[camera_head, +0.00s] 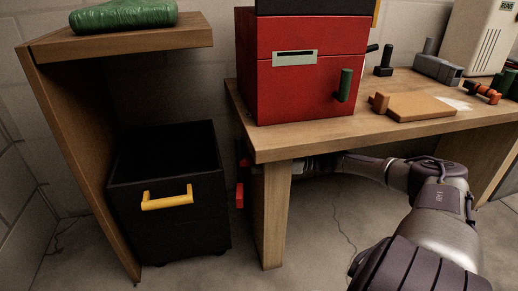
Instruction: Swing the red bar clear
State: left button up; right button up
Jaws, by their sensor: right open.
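A small red bar (240,196) hangs upright just left of the front table leg, below the tabletop edge. Another small red and dark part shows just above it; what they are fixed to is hidden behind the leg. My right arm reaches in from the lower right, under the table. My right gripper (304,166) is under the tabletop, just right of the leg, and is open. Its fingertips are partly hidden by the leg and table edge, so I cannot tell whether they touch the bar. My left gripper is not in view.
A wooden workbench (310,146) carries a red metal box (300,75), an orange-brown block (412,105) and several tools. A black bin (195,225) with a yellow handle (167,198) stands left of the leg. A wooden shelf (120,40) holds a green bundle (122,15).

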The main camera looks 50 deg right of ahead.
jog(key=v, duration=1.2)
jog(key=shift+a, duration=0.1)
